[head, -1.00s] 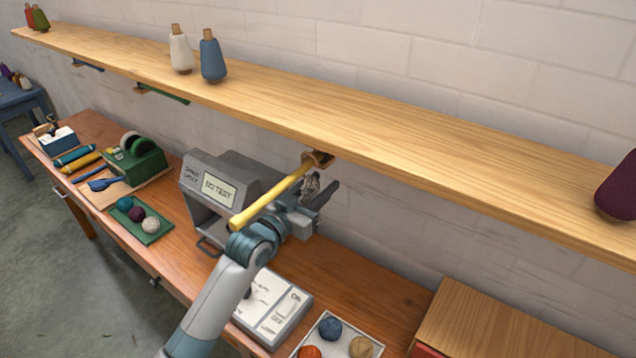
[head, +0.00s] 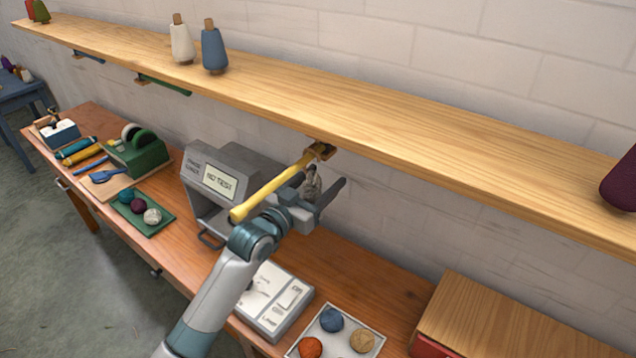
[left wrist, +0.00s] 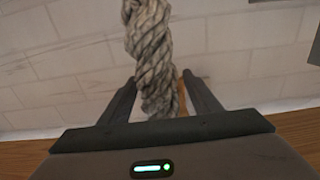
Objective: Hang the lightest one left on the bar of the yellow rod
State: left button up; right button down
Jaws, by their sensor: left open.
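The yellow rod (head: 268,192) sticks out from a bracket under the wooden shelf. A grey twisted skein (head: 312,187) hangs down beside its bracket end; the rod partly hides its top, so I cannot tell exactly how it sits on the bar. My left gripper (head: 322,199) is below the rod, with its open fingers on either side of the skein. In the left wrist view, the skein (left wrist: 150,55) runs down between the fingers of the gripper (left wrist: 160,84), and its top is out of frame. My right gripper is not in view.
The shelf (head: 430,130) runs above, carrying cones of yarn. A green rod (head: 165,86) and a blue rod (head: 89,58) are further left under it. A grey scale (head: 225,175) stands close behind the rod. A tray of balls (head: 297,352) and a wooden box (head: 500,320) are at right.

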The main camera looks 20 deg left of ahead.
pick_arm(q)
jog(key=b+v, duration=0.5)
jog(key=v, duration=1.2)
jog(key=shift+s, duration=0.2)
jog(key=shift+a, duration=0.1)
